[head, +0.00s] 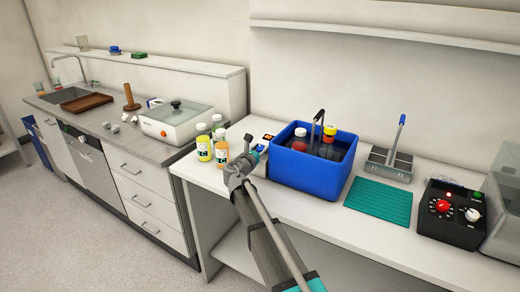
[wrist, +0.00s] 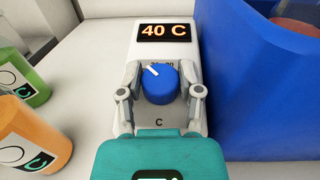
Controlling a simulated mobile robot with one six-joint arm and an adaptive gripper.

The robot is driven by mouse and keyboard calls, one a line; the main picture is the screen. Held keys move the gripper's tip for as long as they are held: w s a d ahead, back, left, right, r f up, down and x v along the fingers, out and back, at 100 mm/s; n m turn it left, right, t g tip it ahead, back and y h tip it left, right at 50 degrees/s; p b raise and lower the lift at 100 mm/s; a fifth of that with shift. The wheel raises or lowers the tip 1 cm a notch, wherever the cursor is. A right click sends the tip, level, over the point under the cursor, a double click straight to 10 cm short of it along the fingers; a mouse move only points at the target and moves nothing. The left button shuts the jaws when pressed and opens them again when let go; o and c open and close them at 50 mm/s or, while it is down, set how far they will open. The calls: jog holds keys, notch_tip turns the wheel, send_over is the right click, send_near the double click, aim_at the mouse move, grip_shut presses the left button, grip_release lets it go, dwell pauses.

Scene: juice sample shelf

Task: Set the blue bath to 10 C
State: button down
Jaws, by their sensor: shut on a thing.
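The blue bath (head: 308,178) stands on the white bench; its wall also fills the right of the wrist view (wrist: 250,95). Its white control unit (wrist: 190,62) is beside it on the left, with a display (wrist: 165,31) reading 40 C. A blue knob (wrist: 159,84) with a white pointer mark sits below the display. The pointer is aimed to the upper left; the scale numbers are partly hidden. My gripper (wrist: 160,92) is shut on the knob, one finger on each side. In the head view my gripper (head: 242,165) hides much of the unit.
Several juice bottles (head: 204,148) stand close to the left of my gripper; an orange one (wrist: 30,145) shows in the wrist view. Bottles stand inside the bath. A green mat (head: 379,203), a metal rack (head: 388,165) and a black device (head: 450,212) are to the right.

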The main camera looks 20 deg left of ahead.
jog(key=shift+w+a+m+h, duration=0.15)
jog(key=shift+m+h, duration=0.55)
jog(key=shift+m+g+h, duration=0.3)
jog(key=shift+h, duration=0.2)
jog(key=m+g+h, duration=0.1)
jog(key=m+h, duration=0.1)
jog(key=m+g+h, duration=0.2)
jog(key=shift+w+a+h, duration=0.15)
jog(key=shift+h, duration=0.25)
jog(key=m+g+h+p, duration=0.1)
jog(key=m+g+h, duration=0.1)
jog(key=m+g, duration=0.1)
jog(key=shift+r+m+g+h, duration=0.1)
jog(key=shift+m+g+h, duration=0.25)
jog(key=shift+m, duration=0.25)
jog(key=shift+m+g+h+p, duration=0.3)
jog(key=shift+m+g+h, duration=0.35)
jog(key=shift+m+g, duration=0.35)
jog(key=shift+d+g, duration=0.2)
jog(key=shift+g, duration=0.05)
jog(key=c, duration=0.5)
grip_release()
jog(key=shift+c, duration=0.2)
